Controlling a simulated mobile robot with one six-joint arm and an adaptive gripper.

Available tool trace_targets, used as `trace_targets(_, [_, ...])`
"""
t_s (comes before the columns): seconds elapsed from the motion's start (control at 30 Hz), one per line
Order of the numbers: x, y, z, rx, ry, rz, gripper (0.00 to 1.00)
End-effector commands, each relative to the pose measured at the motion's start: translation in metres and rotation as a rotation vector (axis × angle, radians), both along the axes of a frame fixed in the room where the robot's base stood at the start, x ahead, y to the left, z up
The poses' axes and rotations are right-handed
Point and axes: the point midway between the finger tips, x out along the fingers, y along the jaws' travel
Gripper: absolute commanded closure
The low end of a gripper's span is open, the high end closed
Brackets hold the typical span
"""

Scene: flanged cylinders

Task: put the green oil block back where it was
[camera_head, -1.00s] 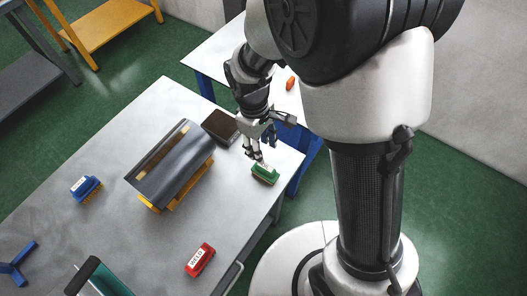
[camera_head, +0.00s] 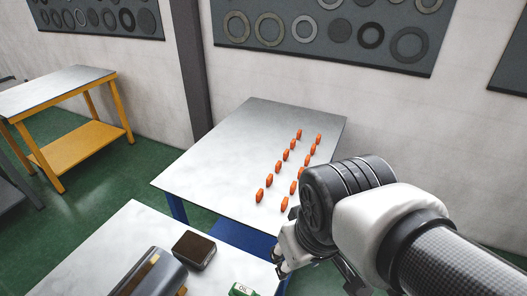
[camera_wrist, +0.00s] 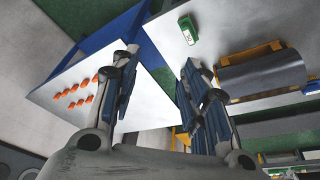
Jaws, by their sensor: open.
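The green oil block (camera_head: 241,290) sits on the near grey table, at the bottom edge of the head view and partly cut off. It also shows whole in the wrist view (camera_wrist: 188,29), lying on the table top near the table's edge. My gripper (camera_wrist: 160,88) is open, with nothing between its fingers, and stands apart from the block. In the head view my gripper (camera_head: 281,268) is partly hidden by my arm, to the right of the block.
A dark box (camera_head: 194,250) and a grey curved cylinder (camera_head: 150,274) on yellow supports are on the same table (camera_head: 125,235). A second table (camera_head: 215,160) behind carries several orange pieces (camera_head: 285,155); its left part is clear. A yellow bench (camera_head: 75,88) stands at the left.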

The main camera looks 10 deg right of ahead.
Motion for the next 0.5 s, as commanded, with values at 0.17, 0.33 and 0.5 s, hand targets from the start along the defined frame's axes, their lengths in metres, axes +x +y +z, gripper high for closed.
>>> trace_targets(0.17, [-0.029,-0.011,0.011,0.039,-0.078,-0.121,0.58])
trace_targets(0.33, [-0.037,-0.014,0.013,0.05,-0.097,-0.157,0.58])
trace_targets(0.5, [-0.036,-0.013,0.013,0.05,-0.096,-0.156,0.58])
